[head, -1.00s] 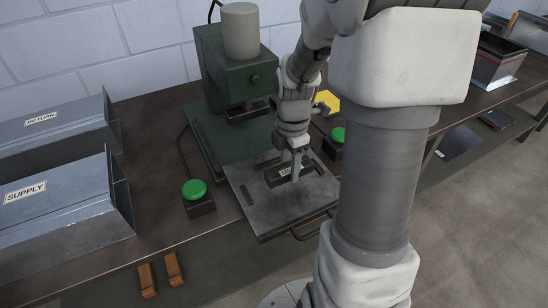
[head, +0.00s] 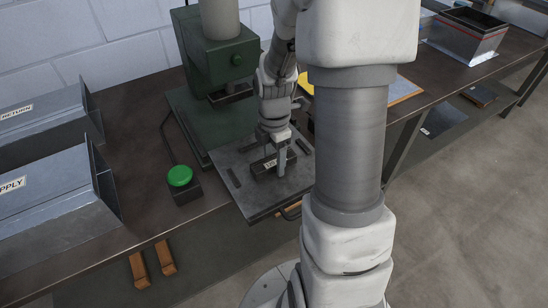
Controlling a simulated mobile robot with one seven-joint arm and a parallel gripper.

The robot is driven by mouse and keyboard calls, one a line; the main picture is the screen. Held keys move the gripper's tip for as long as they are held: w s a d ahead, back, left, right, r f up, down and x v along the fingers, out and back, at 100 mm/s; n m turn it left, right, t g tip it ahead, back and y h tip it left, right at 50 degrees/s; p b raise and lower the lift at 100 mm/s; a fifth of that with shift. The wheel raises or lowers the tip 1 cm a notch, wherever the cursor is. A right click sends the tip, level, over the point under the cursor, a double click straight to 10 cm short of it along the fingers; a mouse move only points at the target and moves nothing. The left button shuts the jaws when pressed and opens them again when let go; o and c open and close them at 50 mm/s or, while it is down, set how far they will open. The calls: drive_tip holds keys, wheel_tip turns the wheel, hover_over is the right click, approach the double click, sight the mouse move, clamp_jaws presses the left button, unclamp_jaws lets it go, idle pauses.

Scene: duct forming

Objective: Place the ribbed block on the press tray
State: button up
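The ribbed block (head: 262,171), small, dark and with a pale label, is on the press tray (head: 250,202), toward its right side. It appears to rest on the plate; its ribs cannot be made out. The tray is a flat grey metal plate in front of the green press (head: 218,62). My gripper (head: 275,163) points down at the block, its fingers around it, the near finger crossing its front face. Whether the fingers press on the block or stand slightly apart from it cannot be told at this size.
A green button (head: 180,176) on a dark box stands left of the tray. Two metal ducts, the nearer one a supply duct (head: 48,203), lie at the left on the bench. My arm hides the bench right of the tray. A metal box (head: 466,40) stands far right.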

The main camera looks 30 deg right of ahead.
sight(274, 160)
drive_tip(key=shift+o, duration=0.4)
drive_tip(key=shift+r, duration=0.3)
wheel_tip(274, 160, up, 12)
drive_tip(key=p, duration=0.2)
drive_tip(key=shift+f, duration=0.15)
